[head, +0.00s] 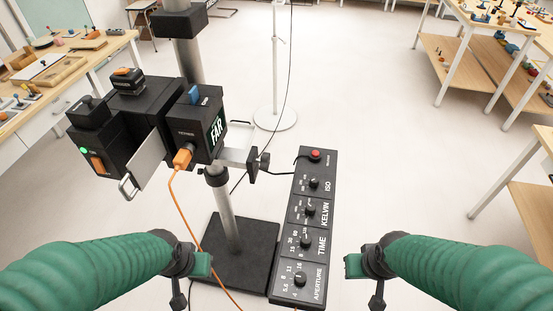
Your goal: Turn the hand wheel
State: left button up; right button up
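No part stands out clearly as a hand wheel. A black camera-like device (135,108) is mounted on a grey post (228,207), with a box lit "FAR" (213,130) on its right side. My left gripper (190,279) is at the lower left, in front of the post's base and apart from the device. My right gripper (367,280) is right of the dial panel, touching nothing visible. Their finger gaps are not clear.
A black dial panel (311,213) with several knobs and a red button (315,155) stands between my grippers. An orange cable (179,205) hangs from the device past the black base plate (260,240).

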aim_at(264, 161)
jog(key=l+u, duration=0.3)
jog(key=k+l+u, duration=0.25)
jog(key=l, duration=0.15)
jog(key=l+u, duration=0.3)
jog(key=k+l+u, duration=0.15)
jog(key=l+u, duration=0.15)
jog(key=l, duration=0.1)
